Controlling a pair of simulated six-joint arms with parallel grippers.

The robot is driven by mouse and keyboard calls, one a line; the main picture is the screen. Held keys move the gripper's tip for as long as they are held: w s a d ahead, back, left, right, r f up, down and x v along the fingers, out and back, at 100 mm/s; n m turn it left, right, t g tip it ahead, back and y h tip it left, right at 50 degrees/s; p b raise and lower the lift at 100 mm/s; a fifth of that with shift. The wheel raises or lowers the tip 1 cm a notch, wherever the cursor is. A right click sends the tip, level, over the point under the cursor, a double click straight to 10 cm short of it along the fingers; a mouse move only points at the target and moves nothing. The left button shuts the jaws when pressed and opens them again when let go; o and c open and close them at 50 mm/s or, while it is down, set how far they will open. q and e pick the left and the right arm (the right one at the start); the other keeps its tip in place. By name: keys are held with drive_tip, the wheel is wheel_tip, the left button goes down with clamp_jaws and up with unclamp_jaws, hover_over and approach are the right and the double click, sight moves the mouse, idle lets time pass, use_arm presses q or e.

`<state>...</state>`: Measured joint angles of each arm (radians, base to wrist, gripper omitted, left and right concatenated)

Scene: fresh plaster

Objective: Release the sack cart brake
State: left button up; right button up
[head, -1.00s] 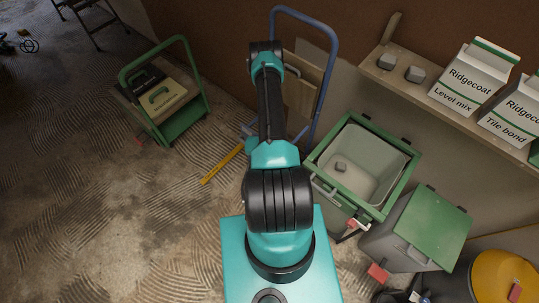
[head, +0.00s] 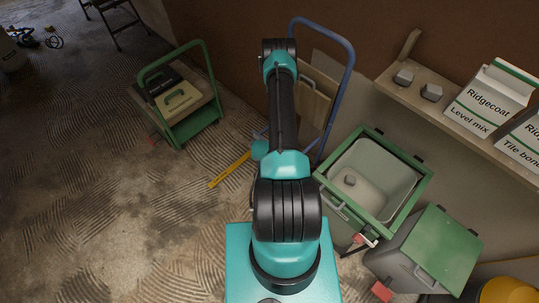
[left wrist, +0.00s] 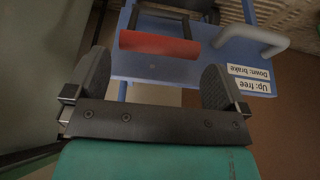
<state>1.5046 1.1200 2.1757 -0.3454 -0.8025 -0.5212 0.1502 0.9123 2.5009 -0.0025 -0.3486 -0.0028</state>
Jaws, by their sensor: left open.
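The blue sack cart (head: 345,85) stands by the brown wall in the head view, partly hidden behind my arm. In the left wrist view its blue plate (left wrist: 180,70) fills the upper middle. A red cylindrical grip (left wrist: 160,47) lies across that plate. A label (left wrist: 250,78) beside it, seen upside down, reads "Up: free" and "Down: brake". My left gripper (left wrist: 157,68) is open and empty, its two fingers spread either side of the space just short of the red grip, apart from it. In the head view my arm hides most of this gripper. My right gripper is not in view.
A grey pipe-like handle (left wrist: 262,40) is right of the red grip. In the head view, an open green-rimmed bin (head: 372,180) and a lidded bin (head: 432,248) stand right of my arm. A green cart (head: 185,125) stands left, a yellow bar (head: 229,170) on the floor.

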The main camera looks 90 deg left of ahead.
use_arm(q)
drive_tip(key=v, duration=1.2)
drive_tip(key=shift+r, duration=0.1)
